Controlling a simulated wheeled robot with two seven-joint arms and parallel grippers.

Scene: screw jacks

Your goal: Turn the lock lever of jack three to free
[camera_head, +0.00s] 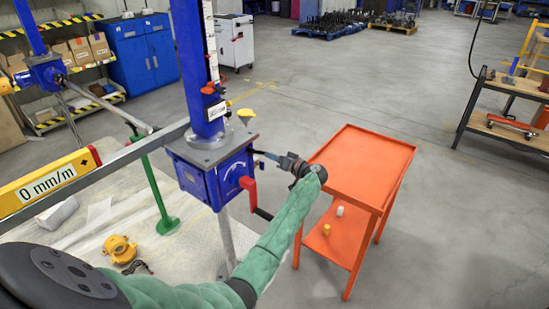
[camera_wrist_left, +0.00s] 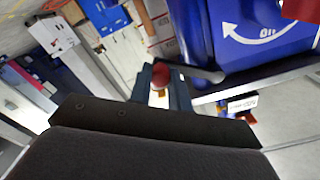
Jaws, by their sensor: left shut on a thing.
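The near blue jack (camera_head: 215,172) has a box-shaped housing with a tall blue column and a scale above it. Its number is not readable. My left gripper (camera_head: 280,160) is at the right side of the housing. In the left wrist view, the left gripper (camera_wrist_left: 160,90) is shut on the red knob (camera_wrist_left: 160,75) of the lock lever, whose grey rod (camera_wrist_left: 203,75) runs right along the blue housing (camera_wrist_left: 255,40). The housing carries a white curved arrow. In the head view the knob is hidden by the fingers. My right gripper is in neither view.
A red crank (camera_head: 250,190) hangs on the housing, just left of my forearm. An orange table (camera_head: 365,155) stands close on the right. A beam and a yellow level (camera_head: 45,183) reading 0 mm/m lie left.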

